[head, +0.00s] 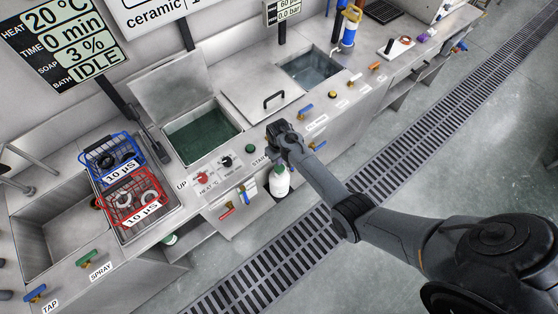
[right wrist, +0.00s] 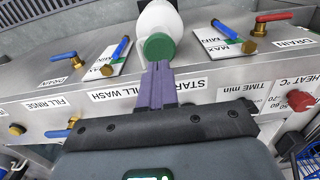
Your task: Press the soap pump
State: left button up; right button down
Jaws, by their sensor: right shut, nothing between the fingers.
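The soap pump is a white bottle (head: 279,182) on the front of the bench, just below my right gripper (head: 283,138) in the head view. In the right wrist view the white bottle (right wrist: 160,17) is at the top, and its round green pump head (right wrist: 158,46) faces the camera. My right gripper's purple fingers (right wrist: 157,72) are shut and empty. Their tips line up with the lower edge of the green head; I cannot tell whether they touch it. My left gripper is not in view.
A green button (head: 250,148) and red knob (head: 201,178) are on the panel left of the gripper. Blue and red valve handles (right wrist: 231,31) flank the bottle. A blue basket (head: 110,155) and red basket (head: 135,195) stand at the left. The floor in front is clear.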

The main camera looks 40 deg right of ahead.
notch_tip(320, 180, up, 8)
dwell(0.4)
jog(key=shift+f, duration=0.1)
dwell(0.5)
jog(key=shift+s, duration=0.1)
